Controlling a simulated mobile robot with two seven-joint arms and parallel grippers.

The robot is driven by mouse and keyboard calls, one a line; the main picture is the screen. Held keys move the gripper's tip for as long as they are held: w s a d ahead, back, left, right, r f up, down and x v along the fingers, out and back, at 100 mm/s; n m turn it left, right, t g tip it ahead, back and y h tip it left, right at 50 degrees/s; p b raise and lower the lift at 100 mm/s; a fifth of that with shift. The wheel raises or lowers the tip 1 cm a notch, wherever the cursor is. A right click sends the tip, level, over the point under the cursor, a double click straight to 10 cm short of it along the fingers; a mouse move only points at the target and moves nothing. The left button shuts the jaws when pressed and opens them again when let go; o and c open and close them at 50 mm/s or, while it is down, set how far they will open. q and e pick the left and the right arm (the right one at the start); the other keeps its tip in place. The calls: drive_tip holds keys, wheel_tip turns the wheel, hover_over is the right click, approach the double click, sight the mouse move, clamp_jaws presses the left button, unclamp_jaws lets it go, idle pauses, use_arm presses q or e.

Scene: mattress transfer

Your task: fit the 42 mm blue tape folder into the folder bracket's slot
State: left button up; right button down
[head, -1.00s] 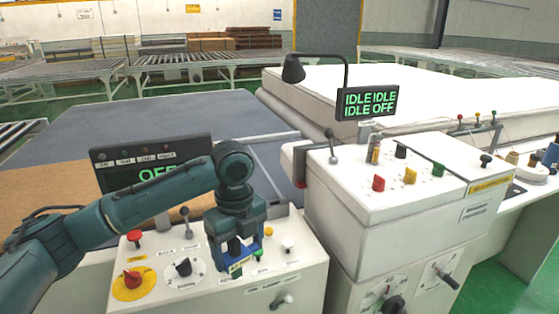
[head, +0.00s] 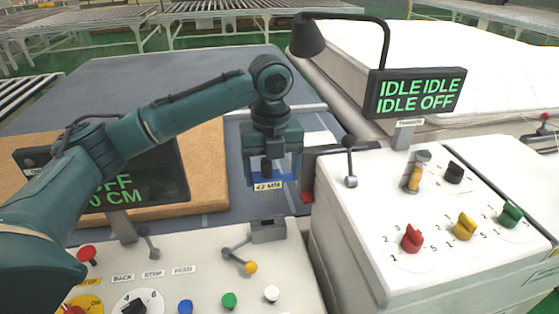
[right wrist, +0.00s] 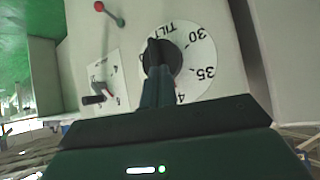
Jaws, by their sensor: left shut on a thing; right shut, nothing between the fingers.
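My left gripper (head: 268,174) is shut on the blue tape folder (head: 257,177), which carries a pale label reading about "42 MM". The gripper points down and holds the folder in the air beyond the back edge of the left console, as seen in the head view. A small grey block (head: 268,230), which may be the folder bracket, stands just below it on the console; its slot cannot be made out. Folder and block look apart. My right gripper (right wrist: 158,78) is shut and empty in the right wrist view, its tips overlapping a black dial knob (right wrist: 161,57) marked TILT.
A lever with a yellow knob (head: 250,267) stands close below the block. A display (head: 418,92) and lamp (head: 307,38) rise at the right console. A lever (head: 350,160) and red, yellow and green knobs stand on that console. A grey table (head: 215,85) lies behind.

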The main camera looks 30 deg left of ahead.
sight(272, 200)
use_arm(q)
drive_tip(key=shift+s+r, duration=0.1)
drive_tip(key=shift+s, duration=0.15)
use_arm(e)
drive_tip(key=shift+s, duration=0.3)
use_arm(q)
drive_tip(key=shift+f+b, duration=0.3)
drive_tip(key=shift+f, duration=1.15)
drive_tip(key=shift+w+f, duration=0.1)
drive_tip(key=shift+f, duration=1.35)
use_arm(e)
drive_tip(key=shift+w+a, duration=0.2)
drive_tip(key=shift+w, duration=0.15)
drive_tip(key=shift+s+f, duration=0.1)
drive_tip(key=shift+f, duration=0.05)
use_arm(q)
drive_tip(key=shift+p, duration=0.3)
use_arm(e)
drive_tip(key=shift+r, duration=0.5)
